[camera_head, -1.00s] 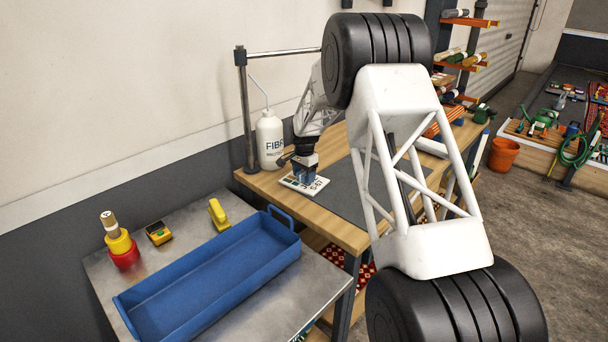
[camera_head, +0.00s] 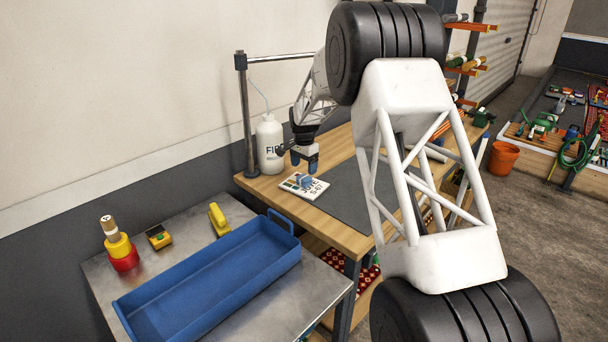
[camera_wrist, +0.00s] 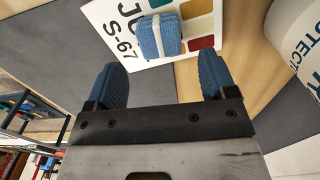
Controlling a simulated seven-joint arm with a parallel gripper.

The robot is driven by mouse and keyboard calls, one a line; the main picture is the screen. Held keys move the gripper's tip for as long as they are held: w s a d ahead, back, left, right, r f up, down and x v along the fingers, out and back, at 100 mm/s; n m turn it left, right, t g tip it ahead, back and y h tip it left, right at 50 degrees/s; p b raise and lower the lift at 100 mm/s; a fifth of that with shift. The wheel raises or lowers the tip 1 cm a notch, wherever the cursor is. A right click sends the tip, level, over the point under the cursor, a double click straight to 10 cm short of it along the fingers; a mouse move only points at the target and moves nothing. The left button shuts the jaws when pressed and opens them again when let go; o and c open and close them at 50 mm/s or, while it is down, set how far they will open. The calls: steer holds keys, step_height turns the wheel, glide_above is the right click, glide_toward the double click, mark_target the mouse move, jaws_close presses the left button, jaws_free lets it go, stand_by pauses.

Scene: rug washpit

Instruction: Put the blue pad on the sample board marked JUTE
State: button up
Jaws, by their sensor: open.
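The blue pad (camera_wrist: 160,36), with a pale band around it, lies on the white sample board (camera_wrist: 112,14) in the wrist view. The board's print is partly covered there; in the head view the sample board (camera_head: 291,187) reads JUTE S-67, and the blue pad (camera_head: 306,181) rests on it. My gripper (camera_wrist: 165,80) is open and empty, its two blue fingers spread apart and clear of the pad. In the head view my gripper (camera_head: 305,164) hangs above the board, just over the pad.
A white bottle (camera_head: 270,145) marked FIB stands on the wooden bench, close to the left of my gripper. A dark mat (camera_head: 350,195) lies right of the board. A blue tray (camera_head: 210,275) sits on the metal table in front. A metal post (camera_head: 246,110) rises at the bench corner.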

mark_target(305, 177)
step_height(305, 177, up, 6)
steer(key=shift+r, duration=0.25)
stand_by(0.9)
steer(key=s+d+r+n, duration=0.1)
steer(key=s+d+r, duration=0.2)
steer(key=s+r, duration=0.5)
steer(key=s+d+r+n+t, duration=0.1)
steer(key=s+d+r+n, duration=0.2)
steer(key=s, duration=0.8)
steer(key=s+d+r, duration=0.4)
steer(key=s+r, duration=0.2)
steer(key=s, duration=0.4)
steer(key=s+d+f+n, duration=0.1)
steer(key=s+d, duration=0.1)
steer(key=s, duration=1)
steer(key=s+d+f+n+t, duration=0.1)
steer(key=s+d+f+n, duration=0.1)
steer(key=s, duration=1)
steer(key=s+d+f+n, duration=0.1)
steer(key=s+d+f, duration=0.1)
steer(key=s, duration=1.1)
steer(key=shift+n+t, duration=0.3)
steer(key=shift+n, duration=0.1)
